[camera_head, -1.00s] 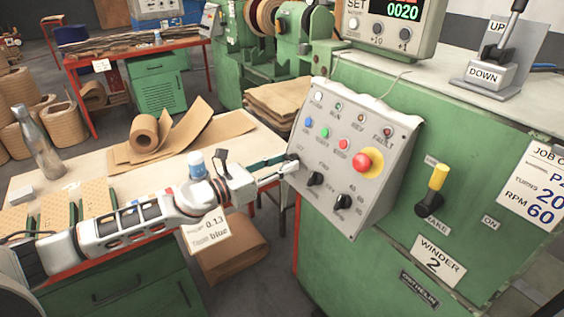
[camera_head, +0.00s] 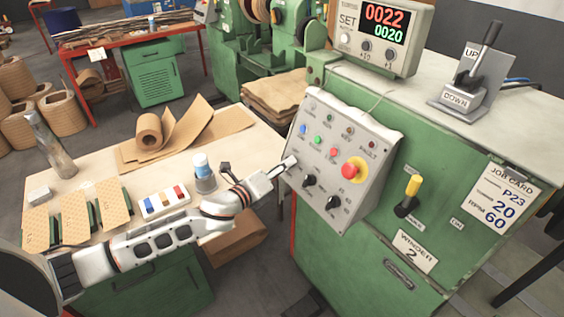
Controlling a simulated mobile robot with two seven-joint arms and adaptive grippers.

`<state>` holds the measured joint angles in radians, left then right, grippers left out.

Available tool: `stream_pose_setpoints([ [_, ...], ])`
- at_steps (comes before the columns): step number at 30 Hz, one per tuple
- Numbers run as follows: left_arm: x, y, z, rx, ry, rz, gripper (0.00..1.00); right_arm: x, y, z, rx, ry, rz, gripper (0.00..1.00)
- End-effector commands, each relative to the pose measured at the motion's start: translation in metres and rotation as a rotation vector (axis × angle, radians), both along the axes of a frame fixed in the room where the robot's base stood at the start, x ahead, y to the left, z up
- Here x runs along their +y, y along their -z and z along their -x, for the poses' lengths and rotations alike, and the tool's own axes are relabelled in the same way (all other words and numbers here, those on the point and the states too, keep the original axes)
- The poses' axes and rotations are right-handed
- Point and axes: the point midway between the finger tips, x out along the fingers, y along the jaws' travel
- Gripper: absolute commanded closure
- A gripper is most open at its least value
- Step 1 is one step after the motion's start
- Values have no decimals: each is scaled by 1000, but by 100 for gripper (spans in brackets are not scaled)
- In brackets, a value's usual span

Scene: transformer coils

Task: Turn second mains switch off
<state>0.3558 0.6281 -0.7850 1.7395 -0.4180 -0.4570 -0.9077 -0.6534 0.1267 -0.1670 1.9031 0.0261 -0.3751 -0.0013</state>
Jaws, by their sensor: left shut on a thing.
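The grey sloped control panel (camera_head: 352,208) of the green winder labelled "WINDER 2" is in the middle of the head view. My left gripper (camera_head: 288,164) reaches from the left to the panel's left edge. It is shut on a small rotary switch there, which its fingers mostly hide, so I cannot read its position. Two other black knobs sit lower on the panel, one at the left (camera_head: 309,180) and one at the right (camera_head: 333,202). My right gripper is not in view.
A red emergency button (camera_head: 354,169) on yellow and small coloured buttons are on the same panel. A workbench (camera_head: 104,170) with a bottle, paper roll and coloured tray lies under my left arm.

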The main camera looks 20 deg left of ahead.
Motion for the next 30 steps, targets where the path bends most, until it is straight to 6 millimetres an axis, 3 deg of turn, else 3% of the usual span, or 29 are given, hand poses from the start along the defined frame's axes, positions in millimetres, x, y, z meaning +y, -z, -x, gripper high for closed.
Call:
stream_pose_setpoints([
  [15, -3, -6, -1, 253, -169, 328, 92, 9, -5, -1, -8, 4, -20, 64],
  [30, -2, -8, -2, 356, -240, 459, 92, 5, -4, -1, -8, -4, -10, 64],
])
